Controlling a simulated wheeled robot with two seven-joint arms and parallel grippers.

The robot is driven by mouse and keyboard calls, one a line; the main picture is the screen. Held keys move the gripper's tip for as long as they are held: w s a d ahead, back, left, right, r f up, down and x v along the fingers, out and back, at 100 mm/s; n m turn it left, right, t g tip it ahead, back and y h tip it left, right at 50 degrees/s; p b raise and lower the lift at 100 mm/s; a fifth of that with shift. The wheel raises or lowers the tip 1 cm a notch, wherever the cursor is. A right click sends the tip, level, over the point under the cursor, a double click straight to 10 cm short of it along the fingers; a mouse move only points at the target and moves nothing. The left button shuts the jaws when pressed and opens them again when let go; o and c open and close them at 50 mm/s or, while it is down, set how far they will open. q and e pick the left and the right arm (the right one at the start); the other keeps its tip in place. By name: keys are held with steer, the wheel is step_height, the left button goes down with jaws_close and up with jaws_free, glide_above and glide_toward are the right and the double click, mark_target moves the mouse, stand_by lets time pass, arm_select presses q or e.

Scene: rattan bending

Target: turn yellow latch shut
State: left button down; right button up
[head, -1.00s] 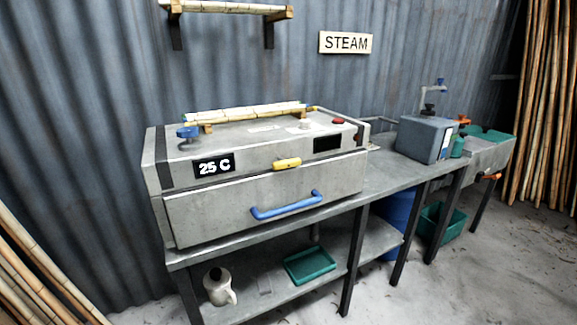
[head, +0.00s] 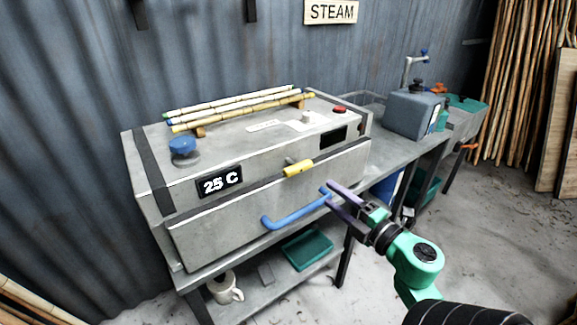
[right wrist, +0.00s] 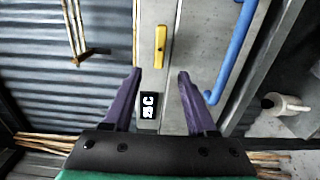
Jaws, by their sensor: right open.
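The yellow latch (head: 299,168) is a short bar on the front of the grey steam box (head: 215,230), by the seam between its top part and its front panel. The bar lies roughly along that seam. In the right wrist view the latch (right wrist: 160,45) lies just beyond and between the fingertips. My right gripper (head: 328,195) has purple fingers spread open, with nothing between them. In the head view it is to the lower right of the latch, over the right end of the blue handle (head: 290,216). My left gripper is not in view.
The box carries a "25 C" display (head: 220,182), a blue knob (head: 183,146), a red button (head: 339,109) and bamboo rods (head: 240,108) on top. Open floor lies at right.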

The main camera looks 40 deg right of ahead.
steer(key=p, duration=0.2)
glide_toward(301, 170)
steer(key=w+p, duration=0.1)
steer(key=w, duration=0.8)
steer(key=shift+s+d, duration=0.1)
steer(key=shift+s, duration=0.05)
jaws_close()
